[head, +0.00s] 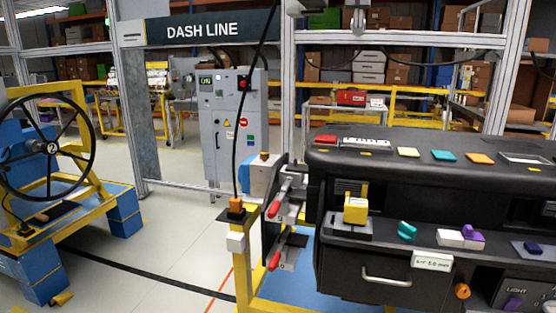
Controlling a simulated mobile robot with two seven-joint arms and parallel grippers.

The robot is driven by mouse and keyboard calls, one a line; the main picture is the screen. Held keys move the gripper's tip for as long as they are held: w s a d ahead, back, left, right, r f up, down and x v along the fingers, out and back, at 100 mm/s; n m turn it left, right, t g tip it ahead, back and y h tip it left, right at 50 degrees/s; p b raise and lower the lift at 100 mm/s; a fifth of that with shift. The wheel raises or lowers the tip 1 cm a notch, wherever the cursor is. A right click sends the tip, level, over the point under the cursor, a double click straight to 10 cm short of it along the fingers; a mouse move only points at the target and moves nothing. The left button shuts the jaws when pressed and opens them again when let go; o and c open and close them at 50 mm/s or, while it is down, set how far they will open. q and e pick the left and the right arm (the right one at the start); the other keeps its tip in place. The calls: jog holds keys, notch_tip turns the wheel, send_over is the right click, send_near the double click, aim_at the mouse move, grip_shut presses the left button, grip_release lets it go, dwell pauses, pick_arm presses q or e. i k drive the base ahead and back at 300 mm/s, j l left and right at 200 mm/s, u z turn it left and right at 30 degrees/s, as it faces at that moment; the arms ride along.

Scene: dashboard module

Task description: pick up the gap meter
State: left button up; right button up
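No part is plainly labelled as the gap meter. A small yellow block-shaped device (355,208) stands upright on a dark base on the ledge of the black dashboard module (400,178); it may be the gap meter, but I cannot tell for sure. An orange-topped piece (236,206) sits on the yellow post left of the module, with a black cable rising from it. Neither of my grippers shows in the head view.
Red-handled clamps (279,198) stand at the module's left end. Coloured pieces, including a teal one (407,230) and a white-and-purple one (460,238), lie on the ledge. A steering-wheel stand (52,148) is at left. Grey floor (150,250) between is mostly clear.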

aim_at(356, 210)
jog(key=i+l, duration=0.75)
jog(key=l, duration=0.15)
